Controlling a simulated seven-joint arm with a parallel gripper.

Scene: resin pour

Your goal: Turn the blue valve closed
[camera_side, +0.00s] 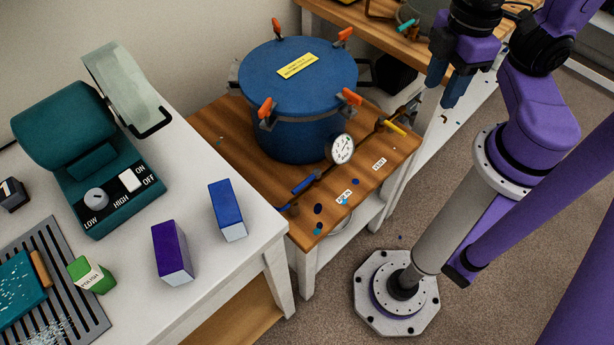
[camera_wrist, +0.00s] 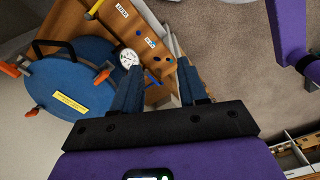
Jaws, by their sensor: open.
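The blue valve handle (camera_side: 305,184) is on a thin dark pipe at the front of the wooden stand, left of a round gauge. It looks roughly in line with the pipe. In the wrist view the blue valve handle (camera_wrist: 153,78) shows small between my fingers, well beyond them. My gripper (camera_side: 443,90) has blue fingers and hangs at the upper right of the side view, well above and right of the valve. It is open and empty; both fingers of my gripper (camera_wrist: 160,70) stand apart in the wrist view.
A blue pressure pot (camera_side: 298,85) with orange-handled clamps stands behind the valve. The gauge (camera_side: 340,148) and a yellow valve handle (camera_side: 394,128) sit along the pipe to the right. A white table (camera_side: 235,270) with a teal machine (camera_side: 90,150) is at the left.

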